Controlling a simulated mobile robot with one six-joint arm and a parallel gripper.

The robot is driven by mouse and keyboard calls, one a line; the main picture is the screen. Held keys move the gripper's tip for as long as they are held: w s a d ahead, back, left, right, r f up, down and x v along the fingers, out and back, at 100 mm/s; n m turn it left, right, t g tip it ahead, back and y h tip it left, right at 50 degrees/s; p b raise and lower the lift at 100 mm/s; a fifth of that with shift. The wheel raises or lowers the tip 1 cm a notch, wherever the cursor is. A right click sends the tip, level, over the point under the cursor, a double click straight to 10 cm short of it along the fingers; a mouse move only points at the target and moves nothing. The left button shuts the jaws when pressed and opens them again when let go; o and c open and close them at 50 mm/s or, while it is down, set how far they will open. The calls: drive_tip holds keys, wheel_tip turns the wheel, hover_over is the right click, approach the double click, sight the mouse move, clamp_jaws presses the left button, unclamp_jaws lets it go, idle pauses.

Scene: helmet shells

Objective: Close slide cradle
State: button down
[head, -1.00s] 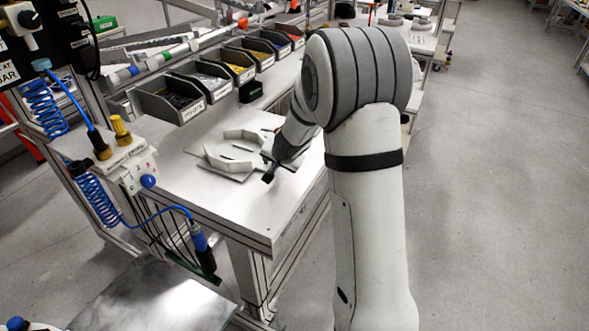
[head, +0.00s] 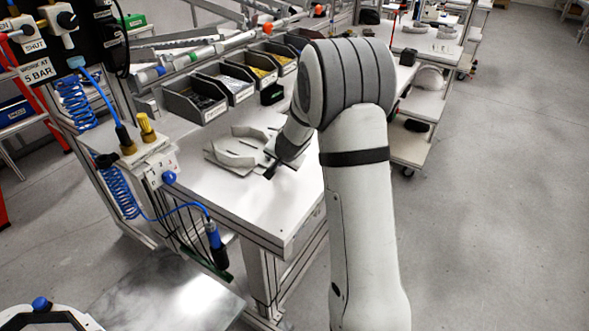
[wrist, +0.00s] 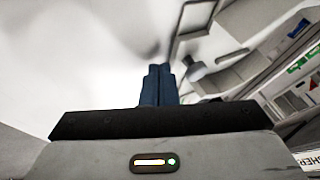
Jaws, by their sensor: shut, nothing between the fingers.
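The slide cradle (head: 233,158) is a low, pale grey piece with curved, angled walls, lying on the white worktop. Its far wall (head: 250,132) stands behind the near one. My gripper (head: 269,174) is just right of the cradle, low over the worktop. My wrist hides the cradle's right part, and I cannot tell whether the gripper touches it. In the wrist view the two dark blue fingers (wrist: 159,72) are together with nothing between them. The cradle cannot be made out clearly there.
Grey parts bins (head: 195,100) line the back of the white worktop (head: 205,190). A valve block (head: 150,160) with blue hoses stands at its left edge. The worktop's front part is clear. A shelf trolley (head: 425,110) stands behind my arm; open floor lies at right.

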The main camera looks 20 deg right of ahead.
drive_tip(key=shift+s+d+f+b, duration=0.3)
drive_tip(key=shift+s+d+b, duration=0.3)
drive_tip(key=shift+s+d, duration=0.2)
drive_tip(key=s+a+r+n+p, duration=0.2)
drive_tip(key=s+a+r+p, duration=0.1)
drive_tip(key=s+r, duration=1)
drive_tip(key=s+a+r+n+g, duration=0.1)
drive_tip(key=s+n+g, duration=0.1)
drive_tip(key=s, duration=1)
drive_tip(key=s+r+n+g, duration=0.2)
drive_tip(key=s+n, duration=0.2)
drive_tip(key=s, duration=0.8)
drive_tip(key=shift+a+r, duration=0.25)
drive_tip(key=shift+a, duration=0.15)
